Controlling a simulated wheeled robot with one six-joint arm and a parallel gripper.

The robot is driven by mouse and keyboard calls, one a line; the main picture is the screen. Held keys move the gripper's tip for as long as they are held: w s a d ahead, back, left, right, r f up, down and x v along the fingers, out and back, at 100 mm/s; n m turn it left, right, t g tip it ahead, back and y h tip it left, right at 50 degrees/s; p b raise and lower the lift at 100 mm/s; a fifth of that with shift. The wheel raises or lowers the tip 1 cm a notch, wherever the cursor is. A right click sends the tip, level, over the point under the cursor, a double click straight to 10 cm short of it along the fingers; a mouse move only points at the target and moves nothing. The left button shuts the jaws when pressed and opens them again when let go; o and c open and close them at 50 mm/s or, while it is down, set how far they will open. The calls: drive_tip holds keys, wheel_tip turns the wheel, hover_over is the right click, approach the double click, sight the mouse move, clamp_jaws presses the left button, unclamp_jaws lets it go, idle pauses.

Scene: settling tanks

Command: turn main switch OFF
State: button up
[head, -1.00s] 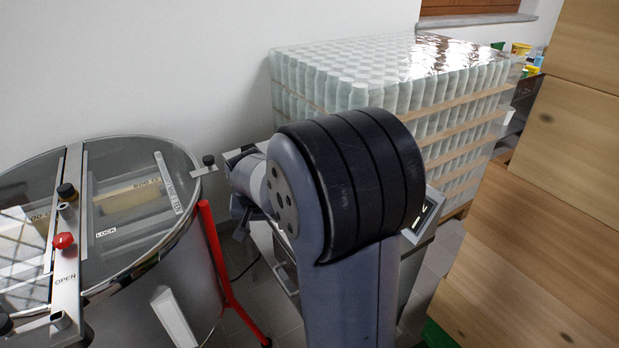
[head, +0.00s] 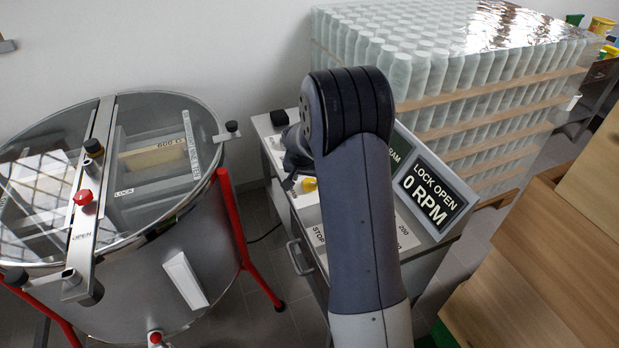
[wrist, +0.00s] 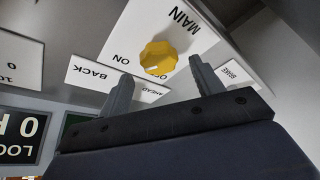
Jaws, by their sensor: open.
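The main switch is a yellow knob (wrist: 158,57) on a white plate (wrist: 185,22) lettered MAIN and ON in the wrist view. A dark mark shows on the knob's face; its exact setting is hard to tell. In the head view the knob (head: 310,184) shows small on the console top, beside my arm. My gripper (wrist: 161,69) is open, with one finger on each side of the knob in the picture. The knob appears beyond the fingertips, and I see no contact. In the head view my arm hides most of the gripper.
The console display (head: 434,195) reads LOCK OPEN, 0 RPM. Labels BACK (wrist: 98,75), AHEAD and BRAKE lie near the knob. A steel drum (head: 200,262) with a clear lid and red legs stands left. A wrapped pallet of jars (head: 450,75) stands behind; wooden boxes (head: 540,280) stand right.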

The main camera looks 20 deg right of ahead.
sight(310, 185)
drive_tip(key=shift+x, duration=1.2)
drive_tip(key=c, duration=1)
